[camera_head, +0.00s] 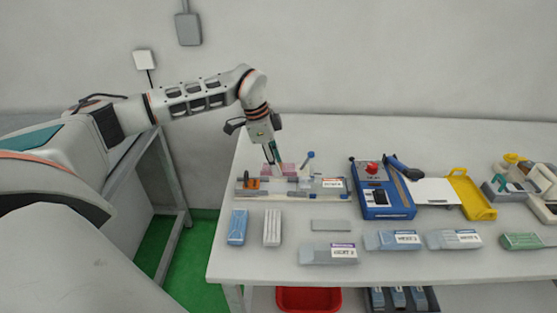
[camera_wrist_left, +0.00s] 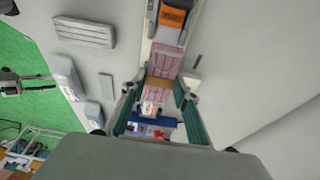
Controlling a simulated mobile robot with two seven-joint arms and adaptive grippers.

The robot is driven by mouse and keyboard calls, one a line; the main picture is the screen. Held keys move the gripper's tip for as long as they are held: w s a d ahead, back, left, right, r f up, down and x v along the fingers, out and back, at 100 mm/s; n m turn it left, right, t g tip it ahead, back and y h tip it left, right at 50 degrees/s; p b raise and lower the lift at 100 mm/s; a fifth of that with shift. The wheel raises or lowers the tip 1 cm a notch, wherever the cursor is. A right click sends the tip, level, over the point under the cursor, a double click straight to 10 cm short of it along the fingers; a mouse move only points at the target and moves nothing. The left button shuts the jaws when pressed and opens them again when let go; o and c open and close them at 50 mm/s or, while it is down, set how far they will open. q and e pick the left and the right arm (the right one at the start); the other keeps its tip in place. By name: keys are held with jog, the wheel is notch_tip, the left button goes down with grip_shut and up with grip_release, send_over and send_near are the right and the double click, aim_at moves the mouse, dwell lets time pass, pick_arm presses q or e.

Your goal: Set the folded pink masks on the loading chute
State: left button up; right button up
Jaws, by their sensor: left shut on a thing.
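The loading chute (camera_head: 330,182) is a long pale channel on the white table, with an orange block (camera_head: 251,183) near its left end. Folded pink masks (camera_head: 284,168) show at the chute, just below my left gripper (camera_head: 272,160). In the wrist view, one pink mask stretch (camera_wrist_left: 165,60) lies in the channel below the orange block. My left gripper (camera_wrist_left: 160,88) is shut on pink masks (camera_wrist_left: 158,92), which show between its teal fingers. Whether the held masks touch the chute is unclear. My right gripper is out of view.
A blue machine (camera_head: 386,200) with a red knob stands right of the chute. A yellow tray (camera_head: 471,194) is further right. Labelled boxes (camera_head: 328,254) and two small cases (camera_head: 238,227) lie in front. A thin blue-topped post (camera_head: 308,163) rises behind the chute.

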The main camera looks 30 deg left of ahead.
aim_at(279, 188)
pick_arm(q)
jog(key=shift+s+f+b, duration=0.1)
jog(key=shift+f+b, duration=0.35)
jog(key=shift+f, duration=0.2)
jog(key=shift+f+b, duration=0.55)
jog(key=shift+f, duration=0.2)
jog(key=shift+f+b, duration=0.75)
jog(key=shift+f, duration=0.25)
jog(key=shift+f+b, duration=0.35)
jog(key=shift+f, duration=0.55)
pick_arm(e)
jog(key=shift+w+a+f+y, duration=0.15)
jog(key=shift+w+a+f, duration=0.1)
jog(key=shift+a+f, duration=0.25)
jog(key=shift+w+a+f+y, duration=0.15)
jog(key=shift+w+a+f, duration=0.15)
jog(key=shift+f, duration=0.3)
pick_arm(q)
jog(key=shift+a, duration=0.1)
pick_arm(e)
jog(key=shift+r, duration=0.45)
pick_arm(q)
jog(key=shift+f+p, duration=0.1)
jog(key=shift+p, duration=0.35)
jog(key=o, duration=1)
jog(key=shift+c, duration=0.2)
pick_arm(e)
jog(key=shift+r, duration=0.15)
